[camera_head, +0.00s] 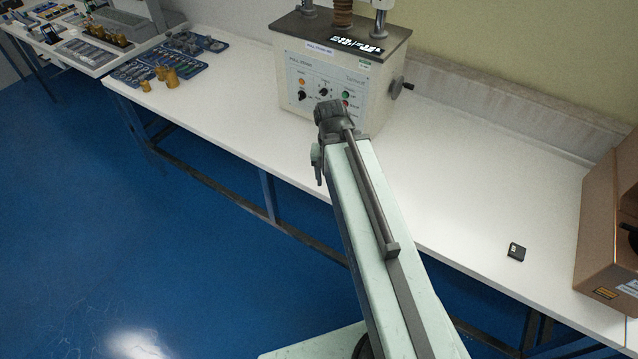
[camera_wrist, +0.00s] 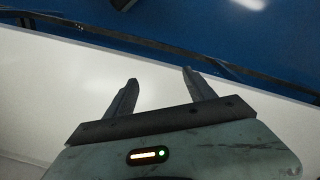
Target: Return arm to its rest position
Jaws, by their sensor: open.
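My gripper (camera_wrist: 156,87) shows in the wrist view with its two fingers spread apart and nothing between them. Beyond the fingers are the white bench top (camera_wrist: 60,75), the bench's front edge and the blue floor (camera_wrist: 190,25). In the head view my arm reaches up from the bottom toward the middle, in front of the bench. Its far end is near the front of the tester. The gripper fingers cannot be made out clearly there.
A cream tester with a control panel (camera_head: 318,82) and side crank (camera_head: 402,90) stands on the white bench (camera_head: 470,150). A small black block (camera_head: 516,252) lies at the right, near a brown box (camera_head: 606,225). Blue trays (camera_head: 140,70) and brass weights (camera_head: 171,78) are at the left.

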